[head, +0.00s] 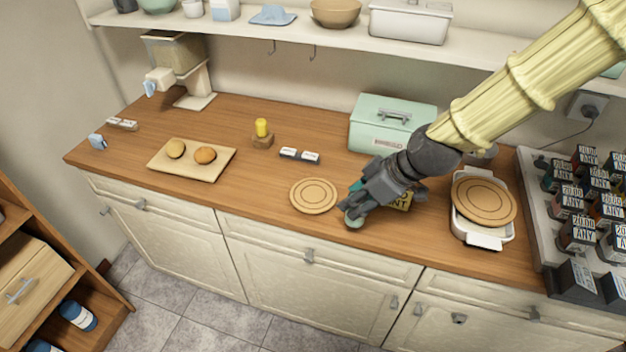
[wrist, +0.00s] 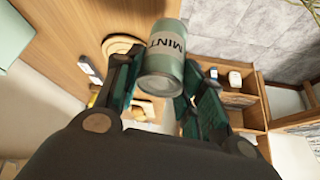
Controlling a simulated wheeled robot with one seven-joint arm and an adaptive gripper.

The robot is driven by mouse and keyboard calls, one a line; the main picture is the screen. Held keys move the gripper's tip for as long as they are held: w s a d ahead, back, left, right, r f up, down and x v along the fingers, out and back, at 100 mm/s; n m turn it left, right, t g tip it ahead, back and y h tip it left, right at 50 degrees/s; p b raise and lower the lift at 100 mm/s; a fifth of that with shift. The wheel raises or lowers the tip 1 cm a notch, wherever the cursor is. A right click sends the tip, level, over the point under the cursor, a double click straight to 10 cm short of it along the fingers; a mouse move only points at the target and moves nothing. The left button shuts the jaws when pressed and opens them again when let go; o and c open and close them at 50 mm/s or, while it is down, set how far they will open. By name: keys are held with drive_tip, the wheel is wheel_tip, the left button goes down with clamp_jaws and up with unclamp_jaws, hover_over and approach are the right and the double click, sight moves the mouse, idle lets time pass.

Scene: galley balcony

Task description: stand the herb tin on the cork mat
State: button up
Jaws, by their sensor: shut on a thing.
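The herb tin (wrist: 163,68) is pale green with a light label reading MINT. My gripper (wrist: 160,88) is shut on it, with a dark finger on each side in the wrist view. In the head view my gripper (head: 356,204) is near the counter's front edge, and a small green part of the tin (head: 354,221) shows below the fingers. The round cork mat (head: 313,196) lies flat and bare on the counter, just left of my gripper. Its edge also shows behind the tin in the wrist view (wrist: 118,44). I cannot tell whether the tin touches the counter.
Right of my gripper, a round board (head: 484,199) lies on a white dish (head: 483,238). A mint-green bread bin (head: 375,137) stands behind. A yellow sign (head: 401,202) is partly hidden by my gripper.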

drive_tip(key=shift+w+a, duration=0.15)
drive_tip(key=shift+w, duration=0.3)
drive_tip(key=w+a+p, duration=0.2)
drive_tip(key=w+a, duration=0.1)
drive_tip(key=w, duration=0.1)
drive_tip(key=w+a+f+p, duration=0.1)
drive_tip(key=w+a+p, duration=0.1)
drive_tip(key=w+a, duration=0.1)
drive_tip(key=w+a+f+p, duration=0.1)
drive_tip(key=w+a+p, duration=0.1)
drive_tip(key=w, duration=0.3)
drive_tip(key=shift+a+f, duration=0.25)
drive_tip(key=shift+a, duration=0.4)
drive_tip(key=shift+f+p, duration=0.4)
drive_tip(key=shift+f, duration=0.75)
drive_tip(key=shift+f, duration=0.1)
drive_tip(key=o, duration=1.1)
drive_tip(key=shift+c, duration=0.2)
drive_tip(key=b+v, duration=0.3)
drive_tip(key=v, duration=0.9)
drive_tip(key=shift+s, duration=0.1)
